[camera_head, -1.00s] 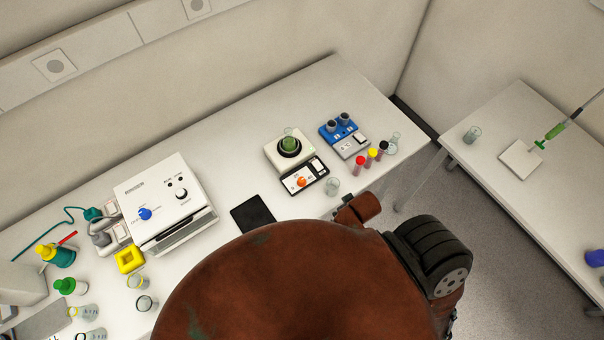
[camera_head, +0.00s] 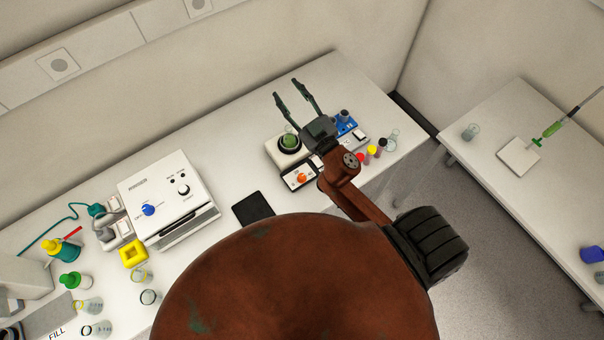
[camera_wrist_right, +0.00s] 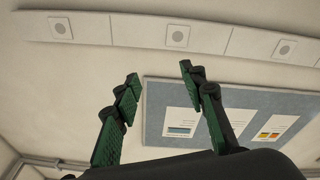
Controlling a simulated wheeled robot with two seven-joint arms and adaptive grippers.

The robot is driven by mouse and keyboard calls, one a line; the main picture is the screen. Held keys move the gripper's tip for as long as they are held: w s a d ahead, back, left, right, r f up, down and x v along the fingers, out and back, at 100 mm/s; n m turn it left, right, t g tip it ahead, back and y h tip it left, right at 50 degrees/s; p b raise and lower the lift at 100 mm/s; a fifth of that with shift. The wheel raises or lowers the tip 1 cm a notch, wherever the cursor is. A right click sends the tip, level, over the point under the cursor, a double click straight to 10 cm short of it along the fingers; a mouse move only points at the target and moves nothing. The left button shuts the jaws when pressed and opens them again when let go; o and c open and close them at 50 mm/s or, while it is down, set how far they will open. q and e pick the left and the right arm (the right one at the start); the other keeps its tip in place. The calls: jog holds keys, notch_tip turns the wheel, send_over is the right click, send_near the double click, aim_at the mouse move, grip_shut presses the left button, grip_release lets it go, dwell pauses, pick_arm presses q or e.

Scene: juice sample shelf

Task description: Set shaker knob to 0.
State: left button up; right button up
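A small white device (camera_head: 274,152) stands towards the right of the bench, with a beaker of green liquid (camera_head: 289,141) on its round dark top. Its front panel bears an orange knob (camera_head: 301,178); I take this device as the shaker. The knob's scale is too small to read. My right gripper (camera_head: 290,88) is raised over the bench, beyond the knob in the picture, with its fingers apart and nothing between them. In the right wrist view my gripper (camera_wrist_right: 160,72) is also open, facing the wall. My left gripper is not in view.
A blue device (camera_head: 347,124) is partly hidden behind my right gripper. Capped vials (camera_head: 372,150) and a glass beaker (camera_head: 392,139) stand close by. A white box with a blue knob (camera_head: 148,209) and a black pad (camera_head: 253,208) are to the left. A wall board (camera_wrist_right: 230,118) shows in the wrist view.

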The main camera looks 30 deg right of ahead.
jog(key=s+a+n+g+y, duration=0.3)
jog(key=a+n+g+y, duration=0.4)
jog(key=a+n+y, duration=0.95)
jog(key=m+g+h, duration=0.2)
jog(key=g+h, duration=1.1)
jog(key=h, duration=0.5)
send_over(302, 175)
notch_tip(302, 175, down, 29)
jog(key=shift+a+r, duration=0.1)
jog(key=shift+a, duration=0.05)
jog(key=shift+s+d+f+m, duration=0.1)
jog(key=shift+d+f+m, duration=0.1)
jog(key=shift+f+m, duration=0.05)
jog(key=shift+f+p, duration=1)
jog(key=shift+f, duration=2.6)
jog(key=shift+c, duration=0.7)
